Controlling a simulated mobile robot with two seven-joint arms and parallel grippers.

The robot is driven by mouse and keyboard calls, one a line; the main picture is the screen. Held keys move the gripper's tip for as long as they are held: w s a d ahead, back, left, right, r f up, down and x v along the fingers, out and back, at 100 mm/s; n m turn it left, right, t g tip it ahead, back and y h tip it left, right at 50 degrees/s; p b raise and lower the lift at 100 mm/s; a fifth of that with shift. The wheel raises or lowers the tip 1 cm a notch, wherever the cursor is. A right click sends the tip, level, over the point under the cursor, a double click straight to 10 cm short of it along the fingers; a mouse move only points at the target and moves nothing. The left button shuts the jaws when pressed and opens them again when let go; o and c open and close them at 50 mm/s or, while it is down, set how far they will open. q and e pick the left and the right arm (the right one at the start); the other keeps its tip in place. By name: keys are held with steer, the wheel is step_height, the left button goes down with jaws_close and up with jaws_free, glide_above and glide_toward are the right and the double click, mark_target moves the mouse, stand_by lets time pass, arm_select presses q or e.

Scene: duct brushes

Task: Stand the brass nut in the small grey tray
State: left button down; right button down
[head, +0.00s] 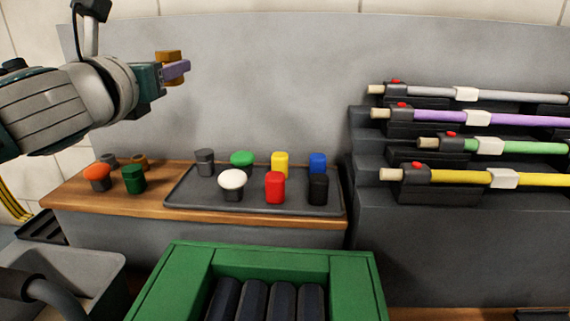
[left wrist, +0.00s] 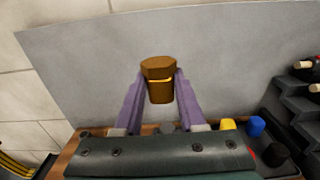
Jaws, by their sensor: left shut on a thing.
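The brass nut (left wrist: 158,82) is a golden-brown piece with a wider, faceted top. My left gripper (left wrist: 161,100) is shut on it, with a purple finger on each side. In the head view the nut (head: 166,54) is high at the upper left, well above the wooden bench, partly hidden by the left gripper (head: 178,70). A flat dark grey tray (head: 255,207) lies on the bench with several coloured pieces on it. A lighter grey open container (head: 100,262) is at the lower left. I cannot tell which is the small grey tray. My right gripper is not in view.
Orange (head: 97,173), green (head: 133,180), grey and brass-coloured pieces stand on the bench (head: 62,192) left of the dark tray. A green crate (head: 165,285) with dark rolls is in front. A stepped rack (head: 400,235) of coloured rods stands at right.

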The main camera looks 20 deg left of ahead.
arm_select(q)
steer(key=b, duration=0.8)
glide_above(190, 199)
step_height(190, 199, down, 15)
steer(key=shift+d+f, duration=0.1)
step_height(190, 199, down, 5)
steer(key=b, duration=0.3)
steer(key=shift+b, duration=0.35)
steer(key=shift+f, duration=0.1)
steer(key=shift+c, duration=2.4)
jaws_free()
steer(key=shift+r, duration=0.2)
steer(key=shift+s, duration=0.2)
steer(key=p+v, duration=0.1)
steer(key=v, duration=0.9)
steer(key=shift+s, duration=0.85)
